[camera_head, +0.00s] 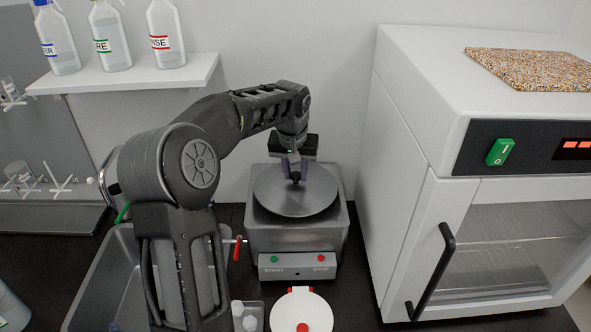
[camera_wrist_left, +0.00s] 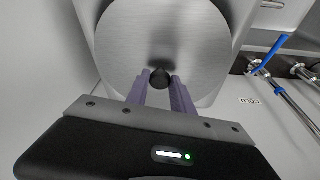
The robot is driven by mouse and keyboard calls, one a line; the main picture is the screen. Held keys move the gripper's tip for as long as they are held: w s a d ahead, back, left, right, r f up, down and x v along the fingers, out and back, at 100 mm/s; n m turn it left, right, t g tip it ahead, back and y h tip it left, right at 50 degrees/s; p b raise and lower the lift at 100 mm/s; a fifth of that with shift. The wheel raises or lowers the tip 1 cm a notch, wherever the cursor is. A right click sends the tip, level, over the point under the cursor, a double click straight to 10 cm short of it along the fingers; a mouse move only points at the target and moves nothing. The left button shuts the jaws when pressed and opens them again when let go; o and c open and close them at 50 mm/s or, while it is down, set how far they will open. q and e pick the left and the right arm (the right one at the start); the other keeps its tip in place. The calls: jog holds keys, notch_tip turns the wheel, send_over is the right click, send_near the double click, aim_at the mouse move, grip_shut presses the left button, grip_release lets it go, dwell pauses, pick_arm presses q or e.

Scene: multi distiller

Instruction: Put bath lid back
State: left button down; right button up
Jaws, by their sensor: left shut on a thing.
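The bath lid (camera_head: 277,202) is a round grey metal disc with a small black knob at its centre. It lies over the top of the square metal bath (camera_head: 338,228), which has a front panel marked START and STOP. My left gripper (camera_head: 294,176) points down at the lid and is shut on the black knob (camera_wrist_left: 160,78). In the left wrist view the two purple fingers sit on either side of the knob, and the lid (camera_wrist_left: 118,40) fills the upper middle. I cannot tell whether the lid rests fully on the rim. My right gripper is not in view.
A white oven (camera_head: 405,150) with a black handle stands right of the bath. A sink (camera_head: 100,290) lies to the left, partly behind my left arm. A shelf with several bottles (camera_head: 150,77) hangs at upper left.

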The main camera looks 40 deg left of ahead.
aim_at(293, 192)
pick_arm(q)
jog(key=shift+f+b, duration=0.5)
jog(key=shift+f, duration=0.05)
jog(key=c, duration=1.1)
grip_release()
jog(key=shift+r+p, duration=0.45)
jog(key=shift+r, duration=0.4)
jog(key=b+v, duration=0.2)
jog(key=v, duration=0.9)
jog(key=shift+s+r, duration=0.15)
jog(key=shift+r, duration=0.1)
jog(key=shift+d, duration=0.15)
